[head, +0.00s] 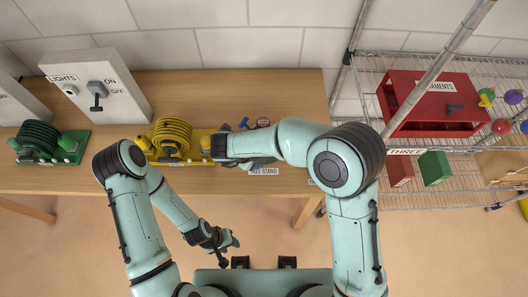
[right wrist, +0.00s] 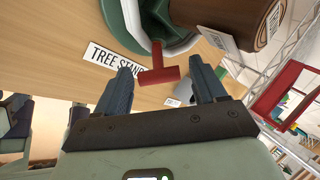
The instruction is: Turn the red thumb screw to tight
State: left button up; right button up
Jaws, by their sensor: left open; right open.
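The red thumb screw (right wrist: 158,66) shows in the right wrist view as a T-shaped handle on a stem. It comes out of the side of the green tree stand (right wrist: 128,22), which has a pale rim. My right gripper (right wrist: 161,74) is open, with its fingertips on either side of the screw's crossbar and a visible gap at each side. A brown trunk (right wrist: 246,18) with a paper tag stands in the stand. In the head view my right arm hides the screw and most of the stand. My left gripper (head: 226,241) is open and empty, low in front of the table.
A yellow hose reel (head: 172,137), a green reel (head: 38,138) and a LIGHTS switch box (head: 97,86) stand to the left. A wire shelf with a red box (head: 425,118) stands right.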

jog(key=v, duration=1.2)
jog(key=shift+r+p, duration=0.35)
jog(key=shift+p, duration=0.05)
jog(key=shift+s+a, duration=0.1)
jog(key=shift+s, duration=0.05)
